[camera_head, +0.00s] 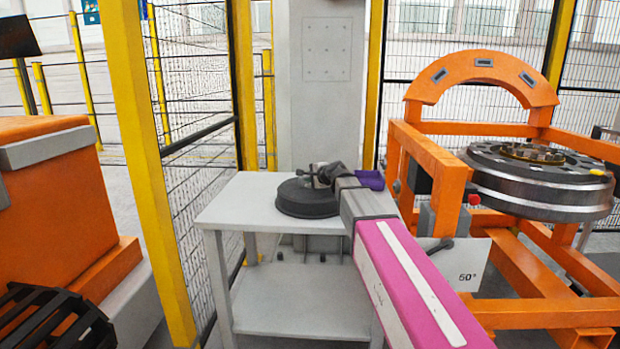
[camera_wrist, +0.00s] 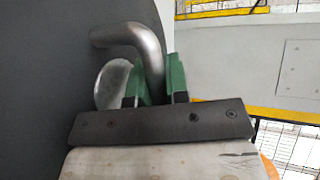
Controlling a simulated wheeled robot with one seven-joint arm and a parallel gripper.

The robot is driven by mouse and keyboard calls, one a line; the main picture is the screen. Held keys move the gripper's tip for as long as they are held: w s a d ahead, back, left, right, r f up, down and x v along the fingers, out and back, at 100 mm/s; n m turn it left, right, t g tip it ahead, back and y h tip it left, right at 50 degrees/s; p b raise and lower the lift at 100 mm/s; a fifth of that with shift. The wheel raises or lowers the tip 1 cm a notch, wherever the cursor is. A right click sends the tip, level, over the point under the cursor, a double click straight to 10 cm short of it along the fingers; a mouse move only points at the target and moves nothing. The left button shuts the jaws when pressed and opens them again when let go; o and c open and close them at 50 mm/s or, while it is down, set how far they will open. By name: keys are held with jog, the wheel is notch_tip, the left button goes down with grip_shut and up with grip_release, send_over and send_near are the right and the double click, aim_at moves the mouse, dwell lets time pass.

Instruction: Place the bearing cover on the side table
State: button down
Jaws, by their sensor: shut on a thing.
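The bearing cover (camera_head: 303,202) is a dark round disc, lying flat at the top of the grey side table (camera_head: 232,214). I cannot tell whether it rests on the tabletop or hangs just above it. My gripper (camera_head: 325,175) is over the cover, at the end of my arm reaching in from the lower right. In the wrist view, the green fingers of my gripper (camera_wrist: 155,88) are shut on the bent metal handle (camera_wrist: 135,38) of the cover. The cover's dark face (camera_wrist: 45,70) fills the left of that view. My arm hides part of the table's right side.
An orange stand (camera_head: 440,170) holding a metal wheel (camera_head: 540,195) is right of the table. A yellow fence post (camera_head: 145,140) with mesh stands on the left. A grey column (camera_head: 325,110) rises behind the table. The tabletop's left part is clear.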

jog(key=c, duration=1.1)
grip_release()
jog(key=shift+f, duration=0.1)
notch_tip(320, 180, up, 4)
send_over(328, 194)
jog(key=shift+s, duration=0.1)
